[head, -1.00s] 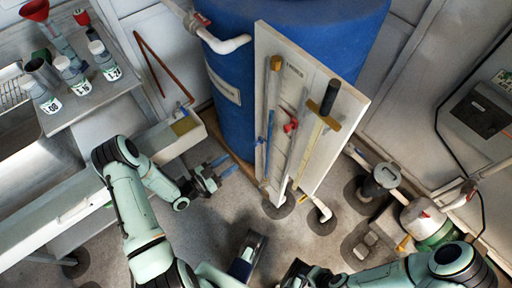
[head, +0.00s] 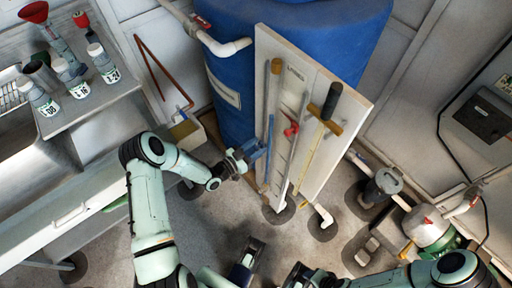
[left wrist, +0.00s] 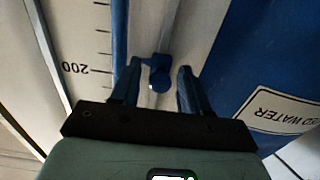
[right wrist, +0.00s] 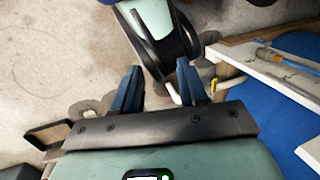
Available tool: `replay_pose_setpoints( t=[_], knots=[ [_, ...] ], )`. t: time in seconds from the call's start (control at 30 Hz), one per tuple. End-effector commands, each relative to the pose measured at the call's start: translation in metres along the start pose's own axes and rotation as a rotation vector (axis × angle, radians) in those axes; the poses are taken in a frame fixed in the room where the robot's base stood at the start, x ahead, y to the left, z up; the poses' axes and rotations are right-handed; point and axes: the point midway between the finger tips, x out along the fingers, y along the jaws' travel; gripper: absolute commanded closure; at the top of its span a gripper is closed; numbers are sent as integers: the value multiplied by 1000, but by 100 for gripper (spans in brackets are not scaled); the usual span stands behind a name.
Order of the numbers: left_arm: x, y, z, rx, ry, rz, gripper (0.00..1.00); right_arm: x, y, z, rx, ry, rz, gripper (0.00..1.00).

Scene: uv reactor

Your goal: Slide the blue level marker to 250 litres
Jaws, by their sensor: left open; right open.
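The blue level marker (left wrist: 158,72) shows in the left wrist view between the two fingertips of my left gripper (left wrist: 159,80). It has a small round knob, with gaps to the fingers. The scale beside it reads "200" (left wrist: 75,68), upside down in this view, close to the marker's height. In the head view my left gripper (head: 254,150) is at the left edge of the white gauge board (head: 325,75), open, and partly covers the marker. My right gripper (right wrist: 160,88) is open and empty, low over the floor, away from the board.
The blue tank (head: 300,30) stands behind the board. White bottles (head: 75,80) stand on the bench at left. Pumps and pipes (head: 430,228) are at lower right.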

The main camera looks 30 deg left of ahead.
Motion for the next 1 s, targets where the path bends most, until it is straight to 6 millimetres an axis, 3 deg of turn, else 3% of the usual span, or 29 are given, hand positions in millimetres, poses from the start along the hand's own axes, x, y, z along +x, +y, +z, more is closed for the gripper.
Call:
replay_pose_setpoints(
  t=[0.13,0.3,0.5,0.63,0.77,1.0],
  knots=[
    [0,0,0,0,0,0,55,0,0,0,0,0,0,57],
    [0,0,0,0,0,0,100,0,0,0,0,0,0,57],
    [0,0,-3,0,0,0,100,-2,-1,2,0,-5,0,57],
    [0,0,-17,1,1,1,100,-11,-4,13,-3,-37,-2,57],
    [0,0,-45,2,2,1,100,-27,-9,32,-8,-90,-3,57],
    [0,0,-104,2,3,2,100,-50,-12,41,-3,-122,6,57]
  ],
)
